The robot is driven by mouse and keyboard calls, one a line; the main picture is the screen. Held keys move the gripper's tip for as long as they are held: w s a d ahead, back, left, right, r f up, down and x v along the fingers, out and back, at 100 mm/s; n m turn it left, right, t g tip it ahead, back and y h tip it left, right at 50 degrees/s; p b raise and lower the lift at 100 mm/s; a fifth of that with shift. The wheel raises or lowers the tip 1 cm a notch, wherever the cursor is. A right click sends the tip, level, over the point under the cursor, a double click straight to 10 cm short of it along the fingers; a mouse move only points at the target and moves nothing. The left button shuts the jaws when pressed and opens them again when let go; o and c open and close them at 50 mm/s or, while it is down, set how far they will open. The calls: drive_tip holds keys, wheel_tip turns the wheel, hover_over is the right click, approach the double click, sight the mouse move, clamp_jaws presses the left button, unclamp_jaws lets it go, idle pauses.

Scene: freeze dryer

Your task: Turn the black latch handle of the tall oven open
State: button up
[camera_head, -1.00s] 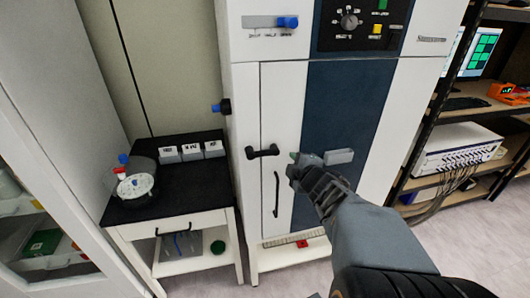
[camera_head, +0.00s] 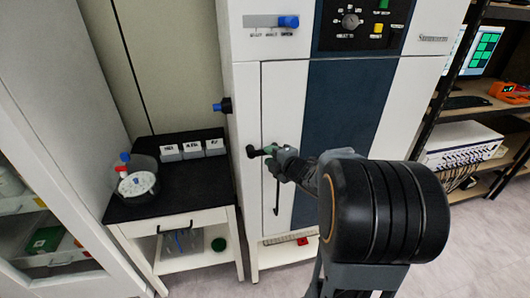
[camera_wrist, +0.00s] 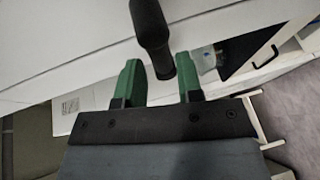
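The tall oven (camera_head: 282,105) is a white cabinet with a dark blue front panel. Its black latch handle (camera_head: 251,152) lies about level at the left edge of the door, partly hidden by my gripper. My gripper (camera_head: 270,150) is at the handle's right end. In the wrist view, the black handle (camera_wrist: 150,25) reaches down from the top, its end between my two green fingertips (camera_wrist: 160,72). The fingers are apart, one on each side of the handle, with small gaps showing. The door looks closed.
A vertical black door pull (camera_head: 277,196) hangs just below the latch. A blue knob (camera_head: 222,106) sticks out of the oven's left side. A black-topped table (camera_head: 180,185) with labelled boxes stands at left, and a shelf rack (camera_head: 500,110) at right.

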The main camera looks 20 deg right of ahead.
drive_tip(key=shift+x, duration=1.7)
clamp_jaws()
